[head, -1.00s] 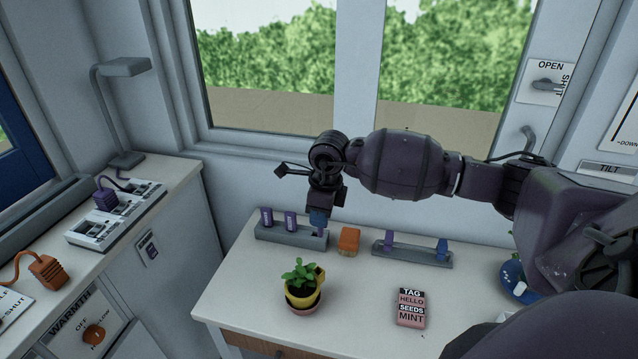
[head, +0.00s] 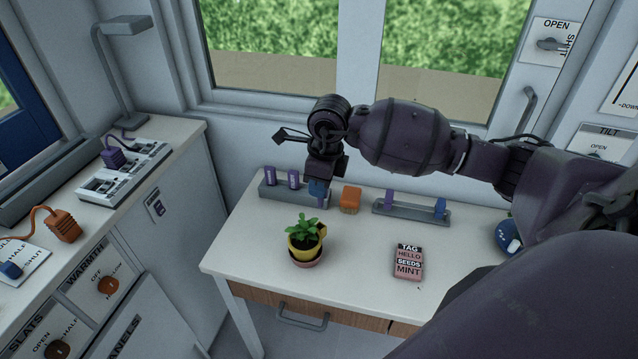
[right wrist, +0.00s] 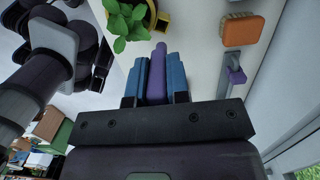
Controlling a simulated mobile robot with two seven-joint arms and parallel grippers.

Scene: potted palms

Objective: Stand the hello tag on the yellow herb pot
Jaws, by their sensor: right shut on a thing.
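My right gripper (head: 318,189) points down over the right part of a grey rack (head: 275,197) at the back left of the table. It is shut on a purple tag (right wrist: 157,82), which stands between its blue fingers in the right wrist view. No writing on this tag is readable, so I cannot confirm it is the hello tag. The yellow herb pot (head: 302,246) stands in a pink saucer (head: 307,263), nearer than the rack. It has green leaves and a small yellow holder (head: 321,230) on its right side. My left gripper is out of view.
Purple tags (head: 293,178) stand in the rack. An orange brush (head: 350,200) and a second grey rack (head: 410,212) are to its right. A pink card (head: 408,262) reading "TAG HELLO SEEDS MINT" lies right of the pot. The table (head: 360,290) is clear around the pot.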

